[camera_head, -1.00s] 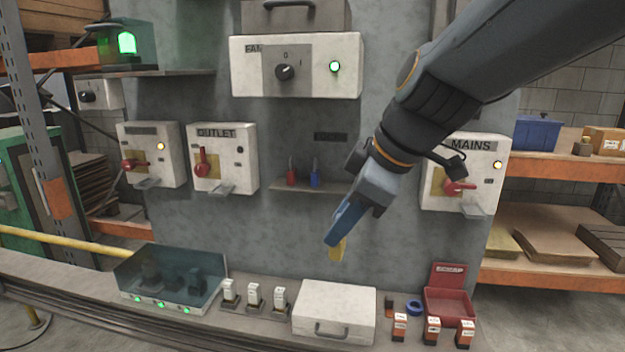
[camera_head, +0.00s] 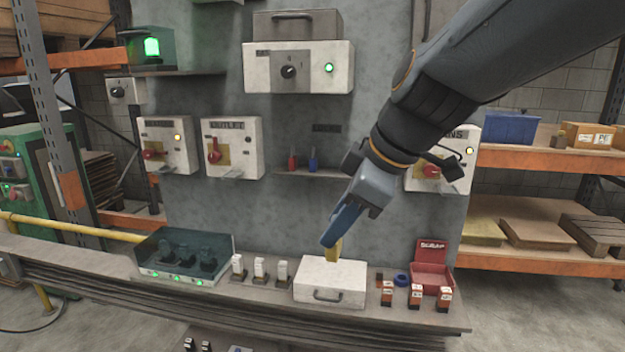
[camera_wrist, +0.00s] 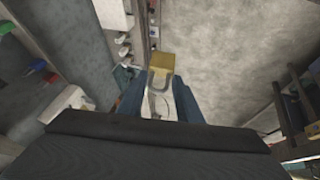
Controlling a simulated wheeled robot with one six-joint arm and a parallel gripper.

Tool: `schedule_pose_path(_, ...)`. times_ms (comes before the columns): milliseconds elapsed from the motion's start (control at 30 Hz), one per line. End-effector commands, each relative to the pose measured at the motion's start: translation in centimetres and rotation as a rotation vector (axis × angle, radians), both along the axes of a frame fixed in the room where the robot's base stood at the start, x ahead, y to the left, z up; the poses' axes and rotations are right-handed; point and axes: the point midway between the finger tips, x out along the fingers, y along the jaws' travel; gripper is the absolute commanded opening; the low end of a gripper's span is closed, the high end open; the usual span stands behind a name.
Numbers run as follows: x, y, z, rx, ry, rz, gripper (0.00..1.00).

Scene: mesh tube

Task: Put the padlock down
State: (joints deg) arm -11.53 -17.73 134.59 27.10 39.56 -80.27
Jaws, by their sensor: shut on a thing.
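The padlock (camera_head: 333,250) has a yellow body and hangs from the tip of my gripper (camera_head: 338,236). In the wrist view the padlock (camera_wrist: 160,64) sits ahead of my gripper (camera_wrist: 160,90), with its pale shackle between the two blue fingers, which are shut on it. In the head view it appears just above or in front of the back of the white case with a handle (camera_head: 330,284); I cannot tell whether it touches the case. The fingers hide the shackle in the head view.
The bench holds a clear-lidded box (camera_head: 183,257) at left, several white-topped switches (camera_head: 260,269), a blue ring (camera_head: 401,280) and a red open box (camera_head: 433,272) at right. Small orange boxes (camera_head: 415,297) stand in front of it. A small shelf (camera_head: 312,173) holds red and blue padlocks.

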Motion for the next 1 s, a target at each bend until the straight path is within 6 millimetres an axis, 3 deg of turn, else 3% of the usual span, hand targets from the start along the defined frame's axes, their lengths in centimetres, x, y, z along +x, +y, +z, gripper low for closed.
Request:
schedule_pose_path(167,0.1,-0.2,0.0,0.0,0.0,-0.005,0.08)
schedule_pose_path(467,1.2,-2.3,-5.8,-0.002,0.005,-0.194,0.08)
schedule_pose_path(700,2.5,-4.4,-11.6,-0.003,0.007,-0.387,0.08)
schedule_pose_path(1000,3.6,-6.2,-16.3,-0.003,0.004,-0.55,0.08)
